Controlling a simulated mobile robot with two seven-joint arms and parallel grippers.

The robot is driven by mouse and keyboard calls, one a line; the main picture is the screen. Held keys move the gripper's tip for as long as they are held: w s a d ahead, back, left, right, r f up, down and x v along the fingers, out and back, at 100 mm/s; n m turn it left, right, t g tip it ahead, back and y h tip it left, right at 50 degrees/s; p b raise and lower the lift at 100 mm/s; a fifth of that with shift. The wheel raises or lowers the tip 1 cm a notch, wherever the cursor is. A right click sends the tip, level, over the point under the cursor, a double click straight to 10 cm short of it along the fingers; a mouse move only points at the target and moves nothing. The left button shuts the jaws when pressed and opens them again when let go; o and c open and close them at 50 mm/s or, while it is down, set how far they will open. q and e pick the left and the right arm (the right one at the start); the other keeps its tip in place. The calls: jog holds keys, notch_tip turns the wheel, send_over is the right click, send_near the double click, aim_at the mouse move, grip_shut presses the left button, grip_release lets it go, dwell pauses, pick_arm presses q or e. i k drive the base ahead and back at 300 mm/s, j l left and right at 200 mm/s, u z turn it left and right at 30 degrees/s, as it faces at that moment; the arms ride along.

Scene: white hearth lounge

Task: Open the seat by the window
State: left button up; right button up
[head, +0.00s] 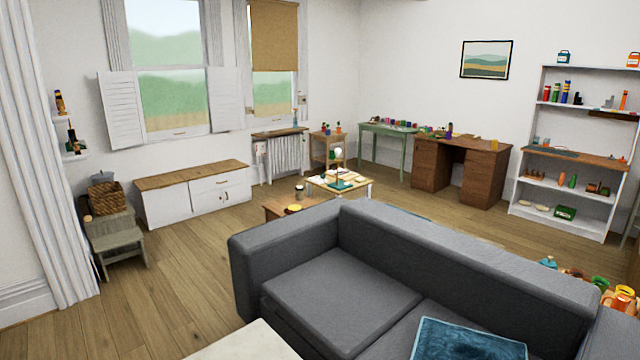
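The seat by the window is a low white bench (195,194) with a brown wooden top (192,175). It stands against the far wall below the left window (172,75). Its top looks flat and shut. The front has a plain panel on the left, a drawer at upper right and small doors with dark handles below it. Neither of my grippers shows in the head view.
A grey sofa (340,285) fills the foreground. A grey step stool (118,240) with a wicker basket (107,197) stands left of the bench. A low table (285,208) stands right of it. Bare wooden floor (180,275) lies before the bench.

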aim_at(341, 304)
jog(key=u, duration=0.45)
jog(key=j+u, duration=0.2)
jog(key=u, duration=0.3)
jog(key=j+u, duration=0.25)
jog(key=u, duration=0.2)
jog(key=i+j, duration=0.15)
jog(key=j, duration=0.2)
jog(key=i+j+z, duration=0.1)
jog(key=i+j, duration=0.25)
jog(key=j, duration=0.3)
jog(key=i+j, duration=0.2)
jog(key=i, duration=0.5)
jog(key=i+j+u, duration=0.1)
jog(key=i, duration=1.4)
jog(key=i+j, duration=0.1)
jog(key=i, duration=0.75)
jog(key=i+z, duration=0.45)
jog(key=i, duration=0.25)
jog(key=i+j+z, duration=0.1)
jog(key=i+z, duration=0.35)
jog(key=i, duration=0.25)
jog(key=i+z, duration=0.3)
jog(key=z, duration=0.15)
jog(key=i+z, duration=0.35)
jog(key=z, duration=0.15)
jog(key=i+j+z, duration=0.15)
jog(key=i+z, duration=0.15)
jog(key=z, duration=0.15)
